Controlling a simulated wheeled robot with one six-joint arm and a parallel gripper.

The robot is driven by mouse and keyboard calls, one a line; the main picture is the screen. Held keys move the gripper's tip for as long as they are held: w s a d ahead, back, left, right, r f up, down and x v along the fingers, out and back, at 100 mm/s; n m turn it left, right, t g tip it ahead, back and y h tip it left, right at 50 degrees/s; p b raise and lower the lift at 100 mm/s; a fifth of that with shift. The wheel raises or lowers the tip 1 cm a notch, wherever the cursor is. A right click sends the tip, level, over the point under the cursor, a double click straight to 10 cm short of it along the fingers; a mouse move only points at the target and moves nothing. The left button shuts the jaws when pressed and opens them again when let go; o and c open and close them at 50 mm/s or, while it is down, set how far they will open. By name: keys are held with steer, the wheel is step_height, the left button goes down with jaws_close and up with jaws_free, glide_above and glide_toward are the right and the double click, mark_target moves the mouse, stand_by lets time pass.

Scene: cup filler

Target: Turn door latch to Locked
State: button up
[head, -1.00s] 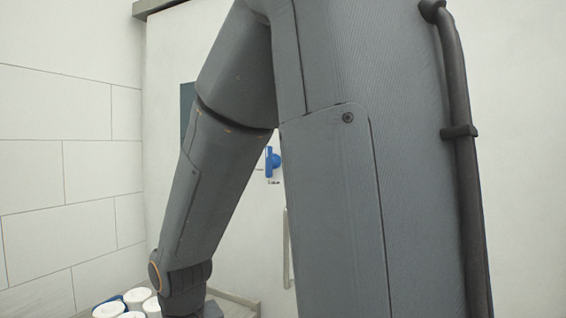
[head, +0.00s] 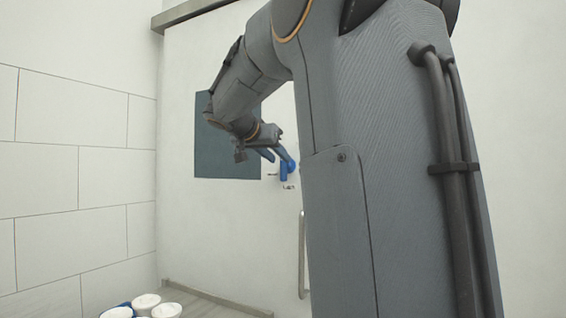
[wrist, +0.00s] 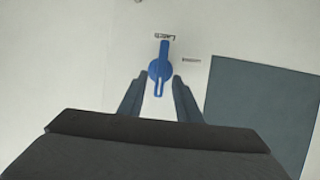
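The blue door latch (head: 288,171) is on the white door, partly behind my arm in the head view. In the wrist view the latch (wrist: 160,70) has a round hub with a solid handle reaching toward a small printed label at the top of that picture. A second small label sits to its right there. The lettering is too small to read surely. My gripper (head: 270,153) is in front of the door beside the latch. In the wrist view its two fingers (wrist: 158,98) are spread apart, one either side of the latch's lower end; contact is not clear.
A dark blue-grey panel (head: 226,150) is on the door next to the latch. A vertical bar handle (head: 302,255) is below the latch, partly hidden by my arm. White cups (head: 146,303) stand at the bottom left. A tiled wall (head: 75,190) bounds the left side.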

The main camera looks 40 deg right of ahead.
mark_target(282, 161)
steer(key=shift+p+x, duration=0.65)
steer(key=shift+x, duration=1.7)
jaws_close()
